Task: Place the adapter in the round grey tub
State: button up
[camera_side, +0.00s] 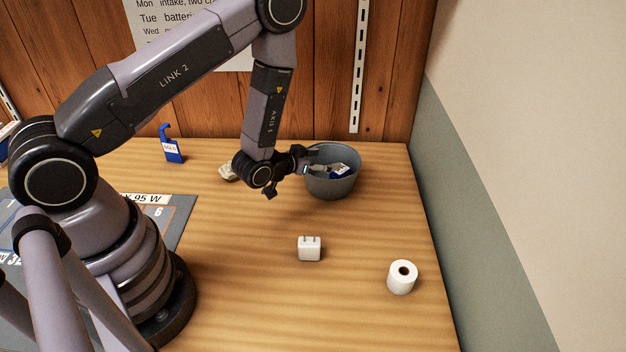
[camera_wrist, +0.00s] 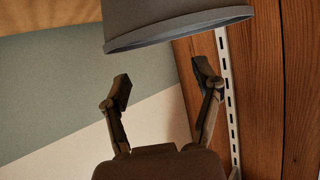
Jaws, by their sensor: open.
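The adapter (camera_side: 309,250), a small white block with two prongs pointing up, stands on the wooden table in front of the round grey tub. It is not in the wrist view. The round grey tub (camera_side: 331,187) stands at the back right of the table; its rim and wall also show at the top of the wrist view (camera_wrist: 180,28). My gripper (camera_side: 309,160) is at the tub's left rim, away from the adapter. In the wrist view my gripper (camera_wrist: 164,84) has its fingers wide apart with nothing between them. Whether it touches the tub cannot be told.
A white roll (camera_side: 402,279) stands right of the adapter. A pale object (camera_side: 227,172) lies partly behind my wrist. The table around the adapter is clear.

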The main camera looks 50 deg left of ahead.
jog(key=shift+s+r, duration=0.2)
jog(key=shift+s, duration=0.35)
jog(key=shift+s+r, duration=0.15)
jog(key=shift+r, duration=0.15)
jog(key=s+r+g, duration=0.2)
jog(key=s+r, duration=0.1)
jog(key=r, duration=0.8)
jog(key=s+r+g, duration=0.2)
jog(key=r, duration=0.9)
jog(key=s+a+r+g, duration=0.1)
jog(key=s+r, duration=0.3)
jog(key=s, duration=0.7)
jog(key=s+a+r+g, duration=0.1)
jog(key=s+r+g, duration=0.2)
jog(key=s, duration=0.9)
jog(key=shift+s+r, duration=0.3)
jog(key=shift+r, duration=0.35)
